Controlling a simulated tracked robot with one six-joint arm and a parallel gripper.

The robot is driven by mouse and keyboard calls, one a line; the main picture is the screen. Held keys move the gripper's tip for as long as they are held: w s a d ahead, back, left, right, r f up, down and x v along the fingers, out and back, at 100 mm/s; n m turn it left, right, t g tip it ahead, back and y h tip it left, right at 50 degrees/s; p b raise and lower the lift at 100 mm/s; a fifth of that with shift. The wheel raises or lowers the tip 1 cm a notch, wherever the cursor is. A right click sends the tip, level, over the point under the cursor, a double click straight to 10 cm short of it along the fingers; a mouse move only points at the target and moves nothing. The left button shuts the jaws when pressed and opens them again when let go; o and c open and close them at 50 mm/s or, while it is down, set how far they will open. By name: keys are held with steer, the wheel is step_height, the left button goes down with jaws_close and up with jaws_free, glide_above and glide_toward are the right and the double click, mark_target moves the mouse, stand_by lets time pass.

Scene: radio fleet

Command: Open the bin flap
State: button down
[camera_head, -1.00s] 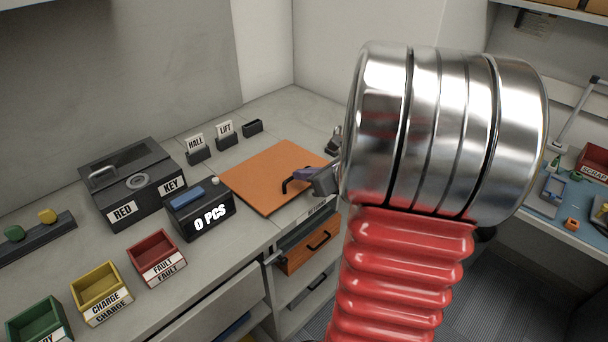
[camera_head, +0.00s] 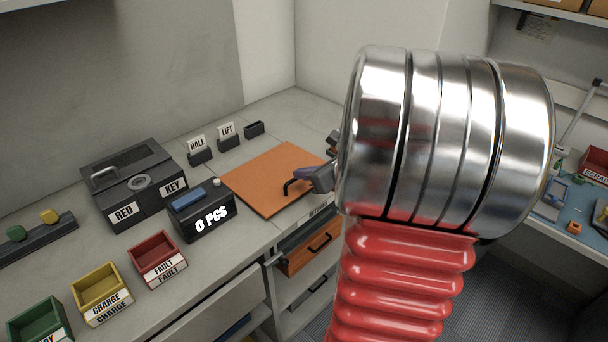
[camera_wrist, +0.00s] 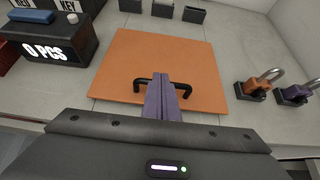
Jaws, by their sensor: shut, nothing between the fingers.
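The orange bin flap (camera_head: 268,175) lies flat in the grey counter, closed as far as I can see. It also shows in the wrist view (camera_wrist: 125,62), with a black bar handle (camera_wrist: 140,84) near its front edge. The handle (camera_head: 288,187) shows in the head view too. My gripper (camera_head: 303,174) has purple fingers and is shut with nothing between them. In the wrist view its fingers (camera_wrist: 163,90) are over the middle of the handle and hide part of it. I cannot tell whether they touch it.
A black display box (camera_head: 203,212) reading "0 PCS" and a black key box (camera_head: 135,183) stand left of the flap. Padlocks (camera_wrist: 258,85) lie right of it. Small sign holders (camera_head: 228,138) stand behind. Below, an orange-fronted drawer (camera_head: 308,252) sticks out.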

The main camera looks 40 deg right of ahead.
steer(key=shift+w+r+g, duration=0.3)
steer(key=shift+r, duration=0.5)
stand_by(1.4)
